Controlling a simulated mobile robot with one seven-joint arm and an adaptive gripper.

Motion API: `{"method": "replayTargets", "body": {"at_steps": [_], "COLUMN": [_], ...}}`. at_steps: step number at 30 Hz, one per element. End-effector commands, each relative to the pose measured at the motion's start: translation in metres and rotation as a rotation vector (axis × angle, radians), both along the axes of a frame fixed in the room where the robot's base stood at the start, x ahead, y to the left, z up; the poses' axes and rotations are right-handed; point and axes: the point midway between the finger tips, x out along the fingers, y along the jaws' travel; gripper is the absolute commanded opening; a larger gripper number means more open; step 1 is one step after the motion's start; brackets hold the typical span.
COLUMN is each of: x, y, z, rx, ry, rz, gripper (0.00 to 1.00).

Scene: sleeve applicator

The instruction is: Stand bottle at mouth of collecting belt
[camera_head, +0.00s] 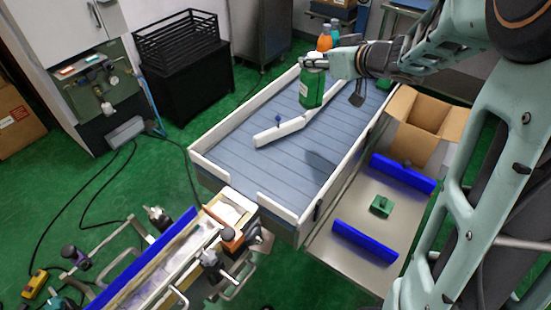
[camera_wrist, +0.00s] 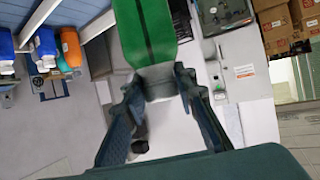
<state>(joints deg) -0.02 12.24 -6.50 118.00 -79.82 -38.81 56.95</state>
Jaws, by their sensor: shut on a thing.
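A green bottle (camera_head: 312,88) is held by my gripper (camera_head: 318,62) over the slatted grey-blue collecting belt (camera_head: 222,146). The bottle looks upright in the head view, and its base appears above the belt. In the wrist view the green bottle (camera_wrist: 147,32) reaches past my gripper (camera_wrist: 158,82), whose fingers close on its pale neck. The belt's mouth, a gap in the white rail (camera_head: 276,206), is at the near end, well in front of the bottle. An angled white guide bar (camera_head: 279,131) with a blue knob lies across the belt, just nearer than the bottle.
Orange bottles (camera_head: 324,38) stand at the belt's far end; blue and orange bottles (camera_wrist: 48,45) show in the wrist view. A narrow conveyor (camera_head: 165,258) with clamps meets the near end. A steel side table (camera_head: 350,210) holds blue bars and an open carton (camera_head: 424,120).

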Motion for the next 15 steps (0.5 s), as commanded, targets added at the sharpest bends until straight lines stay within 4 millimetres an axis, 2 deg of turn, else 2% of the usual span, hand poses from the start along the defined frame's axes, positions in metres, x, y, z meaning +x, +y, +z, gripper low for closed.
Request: {"method": "replayTargets", "body": {"at_steps": [4,7,10,15], "x": [-0.022,-0.042,-0.059,-0.074], "y": [0.015,0.017,0.013,0.011], "z": [-0.012,-0.024,-0.034,-0.043], "rx": [0.001,0.001,0.002,0.002], "ry": [-0.001,0.002,0.0,-0.002], "rz": [0.216,0.342,0.429,0.488], "gripper": [0.0,0.0,0.0,0.0]}}
